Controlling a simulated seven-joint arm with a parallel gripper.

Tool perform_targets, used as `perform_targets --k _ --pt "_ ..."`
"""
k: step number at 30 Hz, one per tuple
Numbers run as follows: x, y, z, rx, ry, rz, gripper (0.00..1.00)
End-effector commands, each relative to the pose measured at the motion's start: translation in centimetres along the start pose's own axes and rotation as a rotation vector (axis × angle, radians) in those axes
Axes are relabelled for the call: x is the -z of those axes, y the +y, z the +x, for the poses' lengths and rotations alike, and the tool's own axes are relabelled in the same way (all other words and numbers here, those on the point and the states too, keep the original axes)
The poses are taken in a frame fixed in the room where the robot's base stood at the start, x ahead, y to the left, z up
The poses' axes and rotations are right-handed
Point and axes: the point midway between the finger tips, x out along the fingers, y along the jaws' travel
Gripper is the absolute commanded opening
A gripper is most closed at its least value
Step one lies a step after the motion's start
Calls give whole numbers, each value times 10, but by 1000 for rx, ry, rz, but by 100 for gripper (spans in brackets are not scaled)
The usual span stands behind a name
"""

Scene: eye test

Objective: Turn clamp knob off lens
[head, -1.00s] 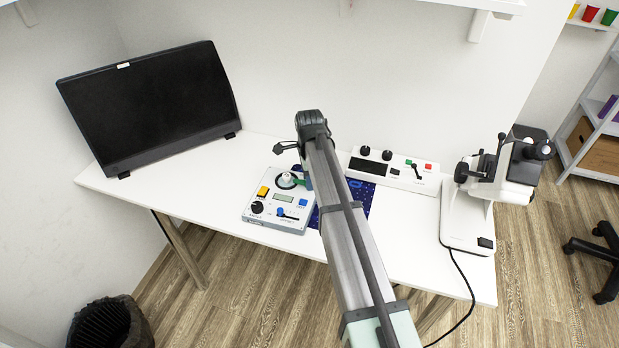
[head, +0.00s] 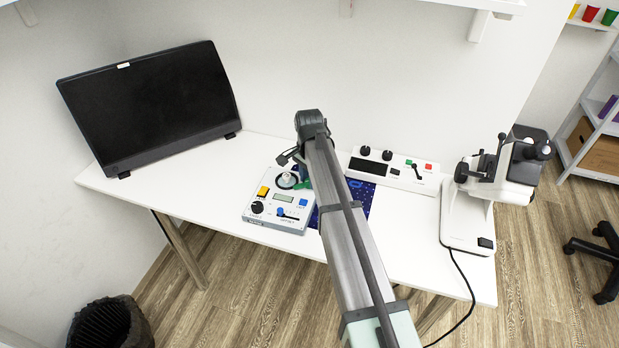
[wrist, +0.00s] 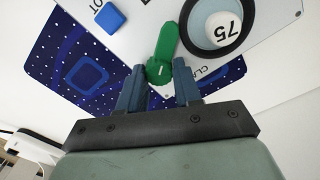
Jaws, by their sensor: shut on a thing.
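The green clamp knob (wrist: 166,42) shows in the wrist view as a long lever with a rounded pivot end. My gripper (wrist: 159,67) is shut on that rounded end, with one blue-grey finger on each side. The lens (wrist: 222,28), a pale disc marked 75 in a dark ring, lies just right of the lever. The lever runs beside the ring's edge; whether it overlaps the rim slightly I cannot tell. In the head view, the lens (head: 287,180) sits at the top of the grey panel (head: 258,222). My arm hides most of the gripper there.
A blue patterned mat (head: 360,197) lies right of the panel. A white control box (head: 393,170) stands behind it. A microscope (head: 470,205) stands at the desk's right, a monitor (head: 150,105) at the left. The desk's left front is clear.

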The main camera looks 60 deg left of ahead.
Motion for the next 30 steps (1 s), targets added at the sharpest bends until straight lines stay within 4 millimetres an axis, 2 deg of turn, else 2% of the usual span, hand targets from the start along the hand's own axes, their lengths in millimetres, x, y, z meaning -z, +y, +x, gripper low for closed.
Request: perform_targets --k 21,30 --pt "-1 0 0 -8 -1 -672 3" --pt "-2 -1 0 -10 -1 -887 3"
